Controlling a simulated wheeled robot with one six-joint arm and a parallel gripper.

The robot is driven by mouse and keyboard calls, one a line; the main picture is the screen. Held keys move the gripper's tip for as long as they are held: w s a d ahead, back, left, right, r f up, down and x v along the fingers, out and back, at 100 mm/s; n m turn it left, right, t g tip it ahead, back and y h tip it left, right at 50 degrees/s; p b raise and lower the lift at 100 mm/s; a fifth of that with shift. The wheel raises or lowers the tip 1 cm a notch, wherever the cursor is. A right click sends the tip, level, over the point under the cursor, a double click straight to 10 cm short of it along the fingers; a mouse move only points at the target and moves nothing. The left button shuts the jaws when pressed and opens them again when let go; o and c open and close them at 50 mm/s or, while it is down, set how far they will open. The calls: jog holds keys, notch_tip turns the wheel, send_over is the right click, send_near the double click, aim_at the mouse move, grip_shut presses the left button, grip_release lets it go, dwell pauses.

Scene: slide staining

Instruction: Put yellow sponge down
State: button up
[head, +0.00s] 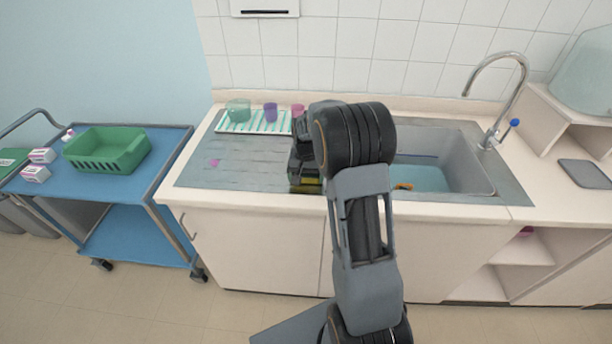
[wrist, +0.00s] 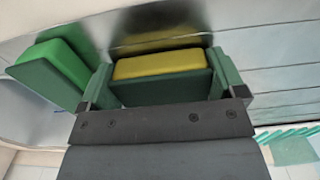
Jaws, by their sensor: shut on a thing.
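The yellow sponge (wrist: 160,65), with a dark green side, is held between the two fingers of my gripper (wrist: 163,82) in the wrist view. It is just above or on the steel drainboard, with a yellowish reflection beside it; I cannot tell whether it touches. In the head view, a sliver of the yellow sponge (head: 307,180) shows below my gripper (head: 306,172), over the drainboard's (head: 240,175) right part near the front edge. My arm hides much of this area.
A green block (wrist: 55,75) lies left of my gripper in the wrist view. The sink basin (head: 455,175) on the right holds an orange object (head: 403,186). The drainboard's left part is mostly clear.

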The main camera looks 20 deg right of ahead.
jog(key=shift+f, duration=0.2)
jog(key=o, duration=0.6)
jog(key=shift+r, duration=0.1)
notch_tip(320, 180, up, 12)
jog(key=s+a+n+t, duration=0.1)
jog(key=s+a+n, duration=0.1)
jog(key=s, duration=0.5)
jog(key=s+a+r+n+t, duration=0.1)
jog(key=s+a+n, duration=0.1)
jog(key=s+a, duration=0.3)
jog(key=s+a+n+t, duration=0.2)
jog(key=s+a, duration=0.1)
jog(key=s, duration=0.6)
jog(key=shift+s+a+r, duration=0.25)
jog(key=shift+s+r, duration=0.05)
jog(key=shift+s, duration=0.05)
